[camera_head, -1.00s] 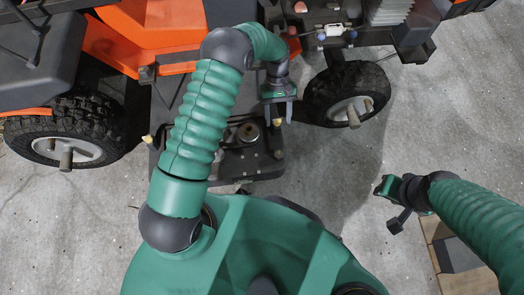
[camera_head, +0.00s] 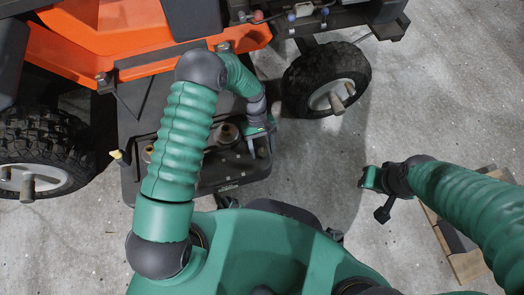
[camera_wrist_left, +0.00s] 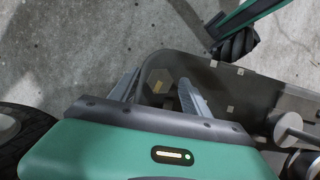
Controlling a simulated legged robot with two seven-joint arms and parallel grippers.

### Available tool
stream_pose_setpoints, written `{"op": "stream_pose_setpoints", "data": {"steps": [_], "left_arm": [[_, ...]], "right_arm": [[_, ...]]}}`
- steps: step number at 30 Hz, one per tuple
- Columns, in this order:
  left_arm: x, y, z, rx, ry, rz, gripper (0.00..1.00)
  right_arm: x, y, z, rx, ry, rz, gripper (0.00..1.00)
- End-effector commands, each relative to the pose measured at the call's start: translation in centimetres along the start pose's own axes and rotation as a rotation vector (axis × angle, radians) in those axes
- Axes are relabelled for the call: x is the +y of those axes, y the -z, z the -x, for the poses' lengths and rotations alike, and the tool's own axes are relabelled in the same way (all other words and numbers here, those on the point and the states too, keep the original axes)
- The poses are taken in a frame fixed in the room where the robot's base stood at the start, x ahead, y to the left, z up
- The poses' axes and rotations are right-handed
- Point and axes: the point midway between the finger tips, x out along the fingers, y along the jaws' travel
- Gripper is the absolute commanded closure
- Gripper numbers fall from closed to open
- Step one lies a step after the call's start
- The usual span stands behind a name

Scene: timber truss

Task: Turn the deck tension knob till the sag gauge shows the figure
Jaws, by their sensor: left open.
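My left gripper (camera_head: 260,143) is open over the near right part of the dark mower deck (camera_head: 235,180). In the left wrist view, its two fingers (camera_wrist_left: 157,92) point at the deck (camera_wrist_left: 230,92), apart. In the head view the gripper hides that spot. I cannot make out a sag gauge or its figure. My right gripper (camera_head: 370,178) hangs over bare floor; its jaw state is unclear.
An orange machine (camera_head: 110,35) stands over the deck, with a wheel (camera_head: 328,80) at right and another (camera_head: 38,150) at left. A round pulley (camera_head: 225,133) sits left of my gripper. A pallet (camera_head: 465,262) lies under my right arm.

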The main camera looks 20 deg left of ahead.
Motion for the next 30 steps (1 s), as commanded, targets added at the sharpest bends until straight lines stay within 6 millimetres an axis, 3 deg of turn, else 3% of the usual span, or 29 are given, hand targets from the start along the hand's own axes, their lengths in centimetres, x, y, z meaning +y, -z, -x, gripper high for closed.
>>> {"op": "stream_pose_setpoints", "data": {"steps": [7, 19, 23, 30], "left_arm": [[0.0, 0.0, 0.0, 0.000, 0.000, 0.000, 0.46], [0.0, 0.0, 0.0, 0.000, 0.000, 0.000, 0.98], [0.0, 0.0, 0.1, 0.000, 0.001, -0.003, 1.00], [0.1, -0.3, 0.6, 0.000, 0.072, -0.172, 1.00]], "right_arm": [[0.0, 0.0, 0.0, 0.000, 0.000, 0.000, 0.64], [0.0, 0.0, 0.0, 0.000, 0.000, 0.000, 0.64], [0.0, 0.1, 0.2, 0.000, 0.000, 0.000, 0.64], [0.0, 0.9, 3.8, 0.001, 0.000, 0.000, 0.64]]}}
